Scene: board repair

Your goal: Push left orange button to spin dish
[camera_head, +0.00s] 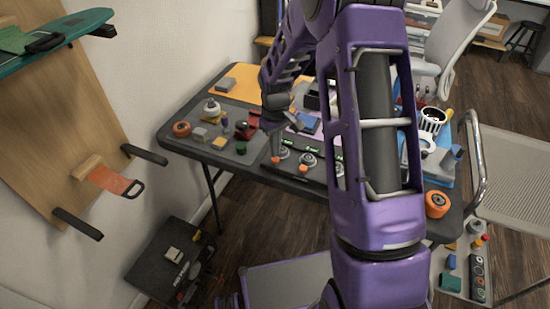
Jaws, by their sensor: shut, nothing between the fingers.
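The dark table (170,140) holds a black panel with a row of small round grey dishes. The left dish (284,152) has a small orange button (275,160) at its front edge. A second dish (308,159) to its right has another orange button (303,168). My gripper (274,151) is shut and empty, pointing down just above the left orange button. I cannot tell whether its tips touch the button. My purple arm crosses the picture and hides the right part of the panel.
Small coloured parts and an orange wheel (182,129) lie on the left of the table.

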